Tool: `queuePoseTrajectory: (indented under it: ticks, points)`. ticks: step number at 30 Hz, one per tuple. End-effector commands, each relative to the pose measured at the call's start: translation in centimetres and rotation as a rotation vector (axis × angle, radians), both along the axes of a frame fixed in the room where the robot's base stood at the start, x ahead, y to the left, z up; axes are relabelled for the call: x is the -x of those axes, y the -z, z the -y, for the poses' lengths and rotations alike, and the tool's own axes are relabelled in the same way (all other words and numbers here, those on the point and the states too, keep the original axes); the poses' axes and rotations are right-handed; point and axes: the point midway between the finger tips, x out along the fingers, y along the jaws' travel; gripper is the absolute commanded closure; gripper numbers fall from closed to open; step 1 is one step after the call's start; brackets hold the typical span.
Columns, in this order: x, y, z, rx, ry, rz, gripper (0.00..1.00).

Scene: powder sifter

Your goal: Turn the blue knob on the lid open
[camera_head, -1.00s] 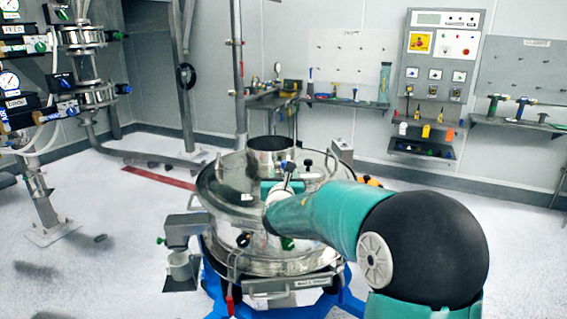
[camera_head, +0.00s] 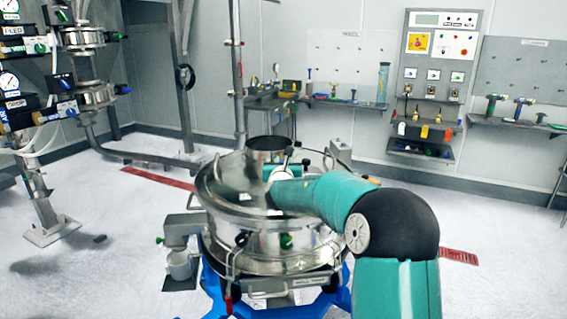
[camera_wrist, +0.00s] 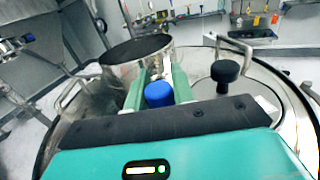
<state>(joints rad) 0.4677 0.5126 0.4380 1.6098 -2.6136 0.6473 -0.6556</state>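The blue knob (camera_wrist: 159,94) shows in the wrist view, standing on the shiny metal lid (camera_wrist: 212,88) of the sifter. My gripper (camera_wrist: 161,76) is open, with one green finger on each side of the knob. A small gap shows at the left of the knob; I cannot tell whether the right finger touches it. In the head view my gripper is over the sifter lid (camera_head: 212,190), mostly behind my own arm, and the blue knob is hidden there.
A black knob (camera_wrist: 225,72) stands on the lid right of my gripper. A dark round port (camera_wrist: 135,48) rises behind it. A metal handle (camera_wrist: 250,35) and lid rim lie close by. A control panel (camera_head: 440,50) and tool shelves are at the back wall.

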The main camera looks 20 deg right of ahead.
Motion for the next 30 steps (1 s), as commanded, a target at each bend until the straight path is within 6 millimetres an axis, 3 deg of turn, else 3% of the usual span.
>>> queuePoseTrajectory:
  ticks: [1,3,17,30]
  points:
    - [0.01,0.00,0.01,0.000,0.000,0.000,0.85]
    - [0.02,0.00,0.01,0.000,0.000,0.000,0.99]
    - [0.03,0.05,-0.06,0.000,0.075,-0.001,0.99]
    - [0.28,0.12,0.23,0.001,0.414,0.000,0.99]
